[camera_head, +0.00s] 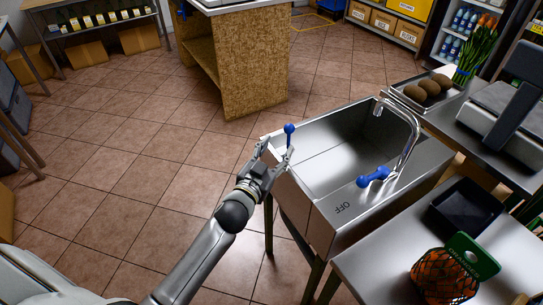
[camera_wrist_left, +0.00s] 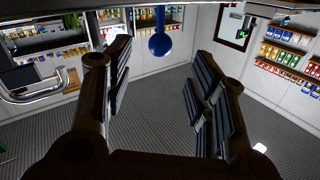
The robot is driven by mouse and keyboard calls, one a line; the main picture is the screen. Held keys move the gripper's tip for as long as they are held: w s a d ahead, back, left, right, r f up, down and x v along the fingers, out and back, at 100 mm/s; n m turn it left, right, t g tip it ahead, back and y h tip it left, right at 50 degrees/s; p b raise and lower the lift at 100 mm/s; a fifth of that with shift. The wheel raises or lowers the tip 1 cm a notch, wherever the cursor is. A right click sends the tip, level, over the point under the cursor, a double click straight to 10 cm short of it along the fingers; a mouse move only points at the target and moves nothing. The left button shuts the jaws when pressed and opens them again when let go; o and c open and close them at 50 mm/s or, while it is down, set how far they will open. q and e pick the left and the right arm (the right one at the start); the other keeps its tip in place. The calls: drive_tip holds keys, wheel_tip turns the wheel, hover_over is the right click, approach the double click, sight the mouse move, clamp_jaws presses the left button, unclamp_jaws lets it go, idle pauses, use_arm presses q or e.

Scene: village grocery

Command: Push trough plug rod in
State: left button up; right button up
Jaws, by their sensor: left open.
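A steel trough (camera_head: 330,150) stands on legs right of centre in the head view. The trough plug rod (camera_head: 289,128) shows as a blue ball knob on a blue stem at the trough's left end. My left gripper (camera_head: 277,151) is open at that end, its fingers near the knob. In the left wrist view the blue knob (camera_wrist_left: 160,43) hangs between the two spread finger pads, near their tips, with a gap on both sides. Whether any finger touches the rod cannot be told. My right gripper is in neither view.
A curved tap (camera_head: 412,128) and a blue lever (camera_head: 373,177) marked OFF sit on the trough's right side. Tiled floor left of the trough is clear.

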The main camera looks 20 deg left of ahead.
use_arm(q)
drive_tip(key=shift+s+a, duration=0.1)
drive_tip(key=shift+s, duration=1)
drive_tip(key=shift+f, duration=0.1)
